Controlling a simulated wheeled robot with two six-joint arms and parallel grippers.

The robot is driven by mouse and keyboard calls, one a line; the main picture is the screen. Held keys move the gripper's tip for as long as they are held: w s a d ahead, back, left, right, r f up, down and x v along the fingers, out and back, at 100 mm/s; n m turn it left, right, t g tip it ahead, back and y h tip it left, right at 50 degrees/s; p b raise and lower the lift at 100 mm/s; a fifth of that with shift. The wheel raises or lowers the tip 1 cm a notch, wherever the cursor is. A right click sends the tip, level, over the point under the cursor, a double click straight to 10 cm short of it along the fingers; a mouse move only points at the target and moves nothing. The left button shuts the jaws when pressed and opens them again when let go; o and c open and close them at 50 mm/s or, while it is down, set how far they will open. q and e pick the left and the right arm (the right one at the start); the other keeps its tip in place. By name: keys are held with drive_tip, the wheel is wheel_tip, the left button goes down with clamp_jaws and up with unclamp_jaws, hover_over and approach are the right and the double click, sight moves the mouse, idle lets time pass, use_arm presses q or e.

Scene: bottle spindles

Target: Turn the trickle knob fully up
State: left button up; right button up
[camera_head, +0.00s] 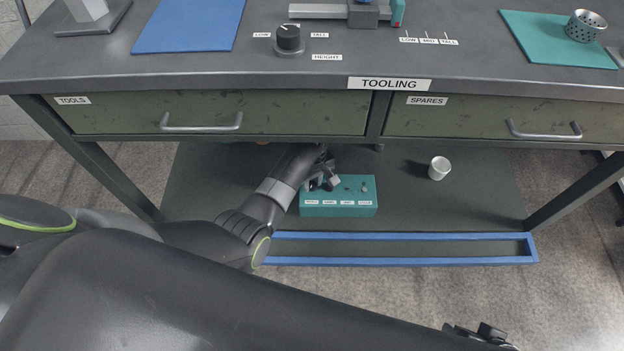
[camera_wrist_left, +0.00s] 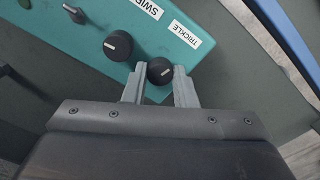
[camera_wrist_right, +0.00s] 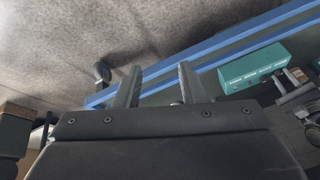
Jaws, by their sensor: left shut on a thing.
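The trickle knob (camera_wrist_left: 159,70) is a small round black knob on the teal control box (camera_head: 338,210), beside the TRICKLE label (camera_wrist_left: 186,33). The box sits on the shelf under the bench. My left gripper (camera_wrist_left: 158,84) is shut on the trickle knob, one finger on each side; its top shows between the fingertips with a short pale mark. In the head view my left gripper (camera_head: 322,182) reaches over the box's left part and hides some of its controls. My right gripper (camera_wrist_right: 158,84) is open and empty, away from the box, at the lower right of the head view (camera_head: 485,336).
A larger black knob (camera_wrist_left: 118,45) stands right next to my left finger, with lever switches (camera_wrist_left: 74,14) farther along. A white cup (camera_head: 438,168) stands on the shelf to the right. A blue rail frame (camera_head: 400,236) edges the shelf front. Drawers (camera_head: 205,112) hang above.

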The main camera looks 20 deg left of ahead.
use_arm(q)
drive_tip(key=shift+r+m+p, duration=0.2)
drive_tip(key=shift+m+p, duration=0.7)
drive_tip(key=shift+p, duration=0.15)
drive_tip(key=shift+m+p, duration=0.85)
drive_tip(key=shift+m, duration=0.15)
drive_tip(key=m+p, duration=0.1)
drive_tip(key=m, duration=0.1)
drive_tip(key=shift+m+p, duration=0.3)
drive_tip(key=m+p, duration=0.1)
drive_tip(key=m, duration=0.1)
drive_tip(key=shift+f+m, duration=0.1)
drive_tip(key=shift+m, duration=0.3)
drive_tip(key=m+p, duration=0.1)
drive_tip(key=m, duration=0.1)
drive_tip(key=shift+m, duration=0.3)
drive_tip(key=shift+f+m+p, duration=0.1)
drive_tip(key=shift+m+p, duration=0.25)
drive_tip(key=shift+m, duration=1.25)
use_arm(e)
drive_tip(key=s+d+f+g+h, duration=0.1)
drive_tip(key=s+d+f+g, duration=0.2)
drive_tip(key=f, duration=0.8)
drive_tip(key=shift+s+d+f+h, duration=0.15)
drive_tip(key=shift+s+d+h, duration=0.05)
drive_tip(key=shift+h, duration=0.1)
drive_tip(key=shift+f, duration=0.15)
